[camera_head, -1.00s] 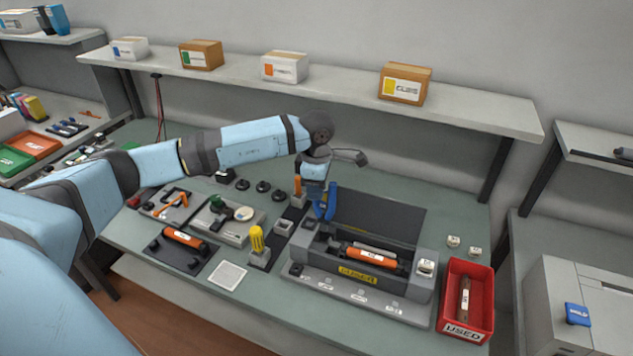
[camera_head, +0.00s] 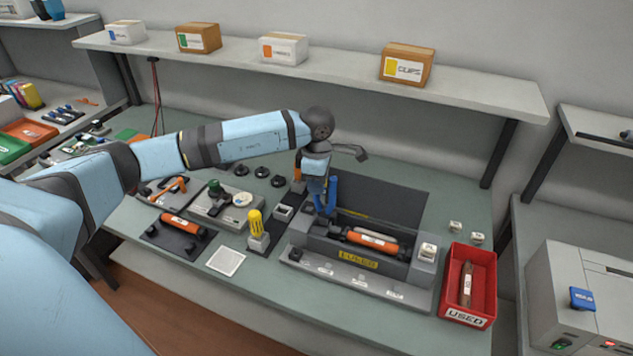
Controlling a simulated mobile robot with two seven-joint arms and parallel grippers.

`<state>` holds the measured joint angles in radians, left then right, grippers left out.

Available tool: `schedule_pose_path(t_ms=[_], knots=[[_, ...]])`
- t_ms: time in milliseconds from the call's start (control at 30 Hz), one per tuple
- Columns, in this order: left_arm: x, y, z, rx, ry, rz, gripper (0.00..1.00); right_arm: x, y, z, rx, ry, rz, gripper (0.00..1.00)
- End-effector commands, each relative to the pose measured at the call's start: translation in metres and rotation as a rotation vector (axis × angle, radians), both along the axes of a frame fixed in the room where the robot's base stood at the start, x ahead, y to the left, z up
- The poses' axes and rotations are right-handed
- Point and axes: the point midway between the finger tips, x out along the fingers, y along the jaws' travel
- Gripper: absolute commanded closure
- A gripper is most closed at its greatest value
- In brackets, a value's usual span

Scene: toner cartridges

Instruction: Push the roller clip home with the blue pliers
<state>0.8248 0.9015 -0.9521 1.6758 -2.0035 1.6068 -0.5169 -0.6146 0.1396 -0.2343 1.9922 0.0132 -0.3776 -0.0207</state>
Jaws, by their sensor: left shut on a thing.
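My left gripper (camera_head: 318,180) is over the left end of the grey cartridge cradle (camera_head: 345,271), shut on the blue pliers (camera_head: 332,194). The pliers point down, their lower end close to the cradle's left end block. I cannot tell whether they touch it. An orange roller cartridge (camera_head: 367,240) with a white label lies in the cradle. A small white clip-like block (camera_head: 428,250) sits on the cradle's right end. Any clip at the left end is hidden or too small to make out. My right gripper is not in view.
A yellow-handled tool (camera_head: 255,228) stands in a holder left of the cradle. A red USED bin (camera_head: 463,311) with a brown roller stands to the right. A dark mat (camera_head: 385,199) lies behind. A shelf (camera_head: 330,72) with boxes runs above the bench.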

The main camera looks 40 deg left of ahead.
Motion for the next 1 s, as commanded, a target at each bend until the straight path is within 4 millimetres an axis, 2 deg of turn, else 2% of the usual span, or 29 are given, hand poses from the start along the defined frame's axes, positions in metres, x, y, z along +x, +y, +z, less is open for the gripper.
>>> schedule_pose_path(t_ms=[1000], knots=[[0.003,-0.013,0.0,-0.001,0.0,0.0,1.0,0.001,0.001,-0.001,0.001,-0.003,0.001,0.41]])
